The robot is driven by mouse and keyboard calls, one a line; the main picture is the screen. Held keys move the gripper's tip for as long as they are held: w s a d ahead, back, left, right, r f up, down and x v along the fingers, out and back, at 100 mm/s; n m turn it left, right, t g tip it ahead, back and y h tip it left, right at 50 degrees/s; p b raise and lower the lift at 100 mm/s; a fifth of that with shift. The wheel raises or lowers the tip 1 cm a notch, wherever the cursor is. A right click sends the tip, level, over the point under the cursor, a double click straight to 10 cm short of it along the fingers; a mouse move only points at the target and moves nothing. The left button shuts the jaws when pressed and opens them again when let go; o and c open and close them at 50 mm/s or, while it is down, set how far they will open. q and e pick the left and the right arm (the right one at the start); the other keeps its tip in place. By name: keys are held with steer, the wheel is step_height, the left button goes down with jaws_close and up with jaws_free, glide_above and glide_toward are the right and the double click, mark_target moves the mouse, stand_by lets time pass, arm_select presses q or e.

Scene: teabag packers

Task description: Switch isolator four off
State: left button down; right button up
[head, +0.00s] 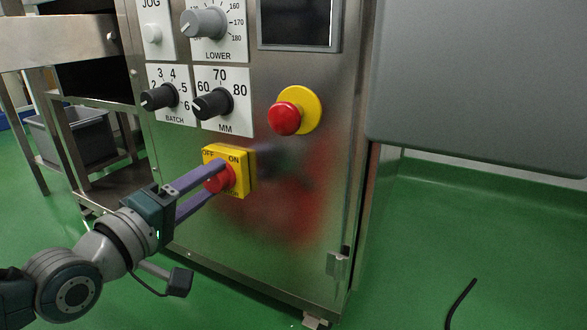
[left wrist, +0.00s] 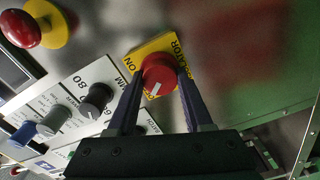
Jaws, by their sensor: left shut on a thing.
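The isolator is a yellow plate (head: 243,171) with a red rotary knob (head: 224,178), low on the steel cabinet front. OFF is printed at its upper left and ON at its upper right in the head view. No number four is readable. My left gripper (head: 213,178) is shut on the red knob, one finger on each side. The left wrist view shows the knob (left wrist: 160,72) between the fingers, its white mark pointing to the lower edge of that picture. The plate's lower part there is hidden. My right gripper is not in view.
A red emergency button (head: 285,118) on a yellow disc is above right. Black BATCH (head: 158,97) and MM (head: 212,104) knobs and a grey LOWER knob (head: 203,23) sit above. A grey panel (head: 480,80) stands at right.

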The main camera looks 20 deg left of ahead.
arm_select(q)
steer(key=shift+n, duration=0.5)
steer(key=shift+c, duration=1.5)
jaws_free()
steer(key=shift+s+r, duration=0.1)
steer(key=shift+s, duration=0.2)
steer(key=s+p, duration=0.4)
steer(key=s, duration=0.5)
steer(key=shift+s+a+p, duration=0.2)
steer(key=shift+a+p, duration=0.2)
